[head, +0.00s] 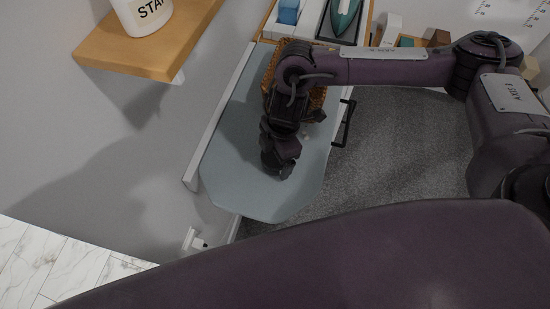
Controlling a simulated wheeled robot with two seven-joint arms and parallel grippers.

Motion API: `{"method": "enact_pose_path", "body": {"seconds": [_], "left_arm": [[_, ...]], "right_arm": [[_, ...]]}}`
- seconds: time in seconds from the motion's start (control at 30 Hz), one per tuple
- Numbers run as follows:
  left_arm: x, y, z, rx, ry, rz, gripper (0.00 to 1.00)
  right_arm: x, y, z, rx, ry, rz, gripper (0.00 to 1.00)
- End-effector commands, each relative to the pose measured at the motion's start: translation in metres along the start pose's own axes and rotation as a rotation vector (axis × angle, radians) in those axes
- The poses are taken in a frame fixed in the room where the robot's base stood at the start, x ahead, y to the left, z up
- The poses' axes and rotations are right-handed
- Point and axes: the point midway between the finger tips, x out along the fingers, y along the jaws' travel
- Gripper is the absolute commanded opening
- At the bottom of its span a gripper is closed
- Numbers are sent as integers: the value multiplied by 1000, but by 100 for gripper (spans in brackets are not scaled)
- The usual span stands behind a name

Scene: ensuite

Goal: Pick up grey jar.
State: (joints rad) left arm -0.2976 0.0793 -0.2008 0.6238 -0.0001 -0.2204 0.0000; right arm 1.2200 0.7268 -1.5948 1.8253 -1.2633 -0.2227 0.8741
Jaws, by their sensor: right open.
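I cannot make out a grey jar in the head view; it may be hidden behind my right arm and gripper. My right gripper (279,166) is over the grey-blue ironing board (232,150), pointing down at its middle. Its jaws are open, and I see nothing held between them. A small pale patch shows beside the gripper, too small to identify. My left gripper is out of view.
A wicker basket (316,98) stands on the board behind my right wrist. An iron (344,14) and a blue box (288,12) are at the back. A wooden shelf (180,55) holds a white lettered canister (140,16) at upper left. The board's near end is clear.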

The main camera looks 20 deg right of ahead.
Motion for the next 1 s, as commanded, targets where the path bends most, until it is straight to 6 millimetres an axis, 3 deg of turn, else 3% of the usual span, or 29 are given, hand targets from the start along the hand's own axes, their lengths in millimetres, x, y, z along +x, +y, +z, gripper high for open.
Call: {"method": "enact_pose_path", "body": {"seconds": [0.17,0.57,1.0], "left_arm": [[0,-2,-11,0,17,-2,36],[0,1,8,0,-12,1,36],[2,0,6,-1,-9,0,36]], "right_arm": [[0,0,0,-1,1,0,86],[0,0,0,0,1,0,34],[-10,1,-3,-2,4,3,33]]}}
